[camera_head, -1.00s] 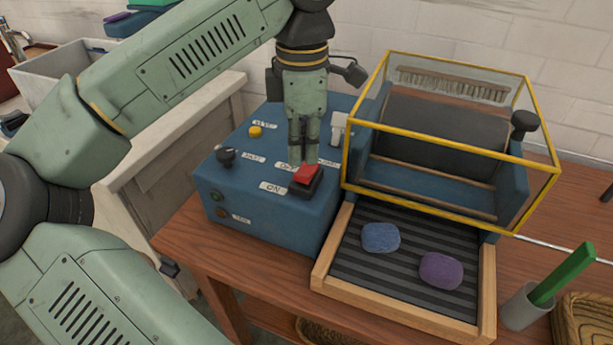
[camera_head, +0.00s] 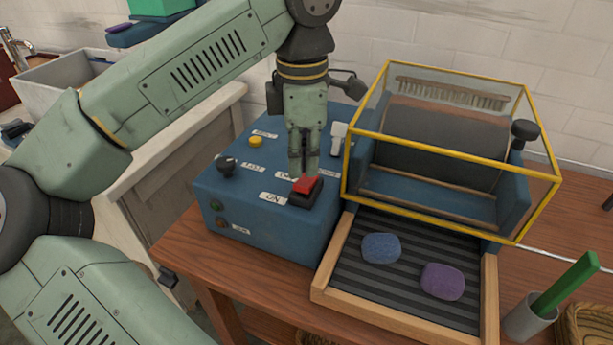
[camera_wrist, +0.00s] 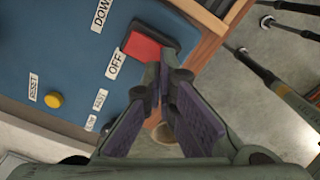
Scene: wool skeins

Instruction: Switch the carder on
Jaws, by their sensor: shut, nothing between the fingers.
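The carder's blue control box (camera_head: 265,240) stands on the wooden table. Its red rocker switch (camera_head: 307,184) sits in a black housing near the front right edge, between an ON label (camera_head: 273,199) and a partly covered OFF label. The switch also shows in the wrist view (camera_wrist: 143,47), beside the OFF label (camera_wrist: 116,65). The drum (camera_head: 440,142) sits inside a yellow-framed clear guard (camera_head: 450,232).
A yellow button (camera_head: 256,142), a black knob (camera_head: 227,165) and a white lever (camera_head: 338,138) stand up around my gripper. Blue wool (camera_head: 381,248) and purple wool (camera_head: 442,281) lie on the ribbed feed tray (camera_head: 318,285). A cup (camera_head: 525,322) holds a green stick.

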